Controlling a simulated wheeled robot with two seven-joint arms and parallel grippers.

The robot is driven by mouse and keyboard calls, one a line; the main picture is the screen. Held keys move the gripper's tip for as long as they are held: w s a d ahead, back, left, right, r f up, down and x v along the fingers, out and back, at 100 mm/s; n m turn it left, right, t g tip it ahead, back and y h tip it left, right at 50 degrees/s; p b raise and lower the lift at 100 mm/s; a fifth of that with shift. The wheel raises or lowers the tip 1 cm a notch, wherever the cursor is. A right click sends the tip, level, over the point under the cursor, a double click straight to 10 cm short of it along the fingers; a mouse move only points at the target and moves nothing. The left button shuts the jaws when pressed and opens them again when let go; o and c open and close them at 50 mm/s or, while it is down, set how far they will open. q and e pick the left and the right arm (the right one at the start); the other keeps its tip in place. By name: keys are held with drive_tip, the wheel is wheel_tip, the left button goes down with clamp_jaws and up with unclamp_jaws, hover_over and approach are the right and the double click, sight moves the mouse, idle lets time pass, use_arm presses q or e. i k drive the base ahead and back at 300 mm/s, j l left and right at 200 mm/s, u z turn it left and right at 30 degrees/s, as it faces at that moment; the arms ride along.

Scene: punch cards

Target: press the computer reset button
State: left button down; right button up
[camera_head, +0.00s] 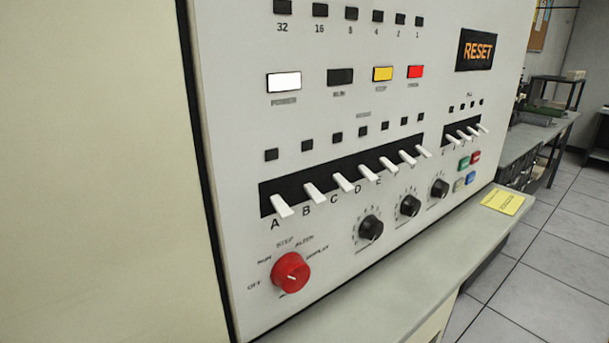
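The computer's white front panel (235,140) fills the middle of the head view, seen at an angle. A dark display (477,50) at its upper right reads RESET in orange letters. A cluster of small push buttons sits at the panel's lower right: a green button (464,163), a red button (476,157), a blue button (471,178) and a pale button (458,185). Their labels are too small to read, so I cannot tell which one is the reset button. Neither of my grippers is in view.
A red rotary knob (291,272), black dials (410,206) and white toggle switches (344,182) stick out from the panel. A grey ledge (400,285) runs below it, with a yellow note (503,201) at its right end. Tiled floor lies open at right, before a table (545,135).

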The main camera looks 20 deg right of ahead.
sight(458, 185)
drive_tip(key=z, duration=1.3)
